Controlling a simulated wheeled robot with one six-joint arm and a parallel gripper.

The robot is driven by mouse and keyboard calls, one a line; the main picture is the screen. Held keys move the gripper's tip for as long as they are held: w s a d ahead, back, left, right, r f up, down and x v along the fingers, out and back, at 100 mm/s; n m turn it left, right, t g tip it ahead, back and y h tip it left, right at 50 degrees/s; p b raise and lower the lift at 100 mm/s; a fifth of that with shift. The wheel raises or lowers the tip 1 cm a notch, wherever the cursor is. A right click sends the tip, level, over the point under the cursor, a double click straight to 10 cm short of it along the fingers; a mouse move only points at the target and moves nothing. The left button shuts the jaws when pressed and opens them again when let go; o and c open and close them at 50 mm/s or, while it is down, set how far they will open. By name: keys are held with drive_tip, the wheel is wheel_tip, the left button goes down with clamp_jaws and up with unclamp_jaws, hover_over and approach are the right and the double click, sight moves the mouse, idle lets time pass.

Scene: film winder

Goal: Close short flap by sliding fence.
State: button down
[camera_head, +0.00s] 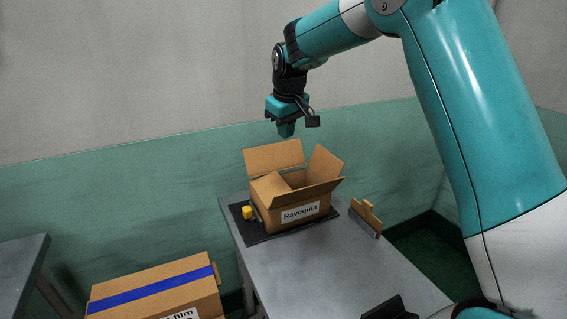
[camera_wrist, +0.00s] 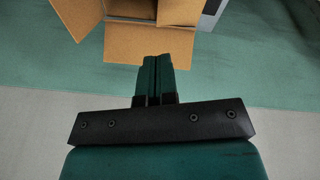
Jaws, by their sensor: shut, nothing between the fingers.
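An open cardboard box (camera_head: 290,213) labelled "Ravoquin" stands on a black mat (camera_head: 278,235) on the grey table. Its back flap (camera_head: 273,157) stands up, and its right short flap (camera_head: 325,164) leans outward. A tan panel (camera_head: 270,189) at the left side may be the left short flap; I cannot tell its exact angle. A small yellow block (camera_head: 247,212) with a grey part sits left of the box, perhaps the fence. My gripper (camera_head: 286,130) is shut and empty, above and behind the box. In the wrist view its fingers (camera_wrist: 154,62) overlap the near flap (camera_wrist: 122,47) in the picture.
A wooden-handled tool with a grey edge (camera_head: 366,217) stands on the table right of the box. A black object (camera_head: 390,308) sits at the near edge. A closed carton with blue tape (camera_head: 155,290) stands at lower left. The table's middle is clear.

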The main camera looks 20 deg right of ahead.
sight(285, 183)
drive_tip(key=f+n+g+p, duration=0.1)
drive_tip(key=f+n+p, duration=0.1)
drive_tip(key=f+n, duration=0.3)
drive_tip(key=w+f+n+g+h+p, duration=0.1)
drive_tip(key=f+n+p, duration=0.2)
drive_tip(key=f+n, duration=0.1)
drive_tip(key=f+n+p, duration=0.2)
drive_tip(key=f+n, duration=0.3)
drive_tip(key=f, duration=0.1)
drive_tip(key=shift+w+n+g+p, duration=0.3)
drive_tip(key=shift+w+g+p, duration=0.1)
drive_tip(key=shift+f, duration=0.15)
drive_tip(key=shift+d+f+b, duration=0.25)
drive_tip(key=shift+f+b, duration=0.35)
drive_tip(key=shift+f, duration=0.05)
drive_tip(key=shift+r, duration=0.1)
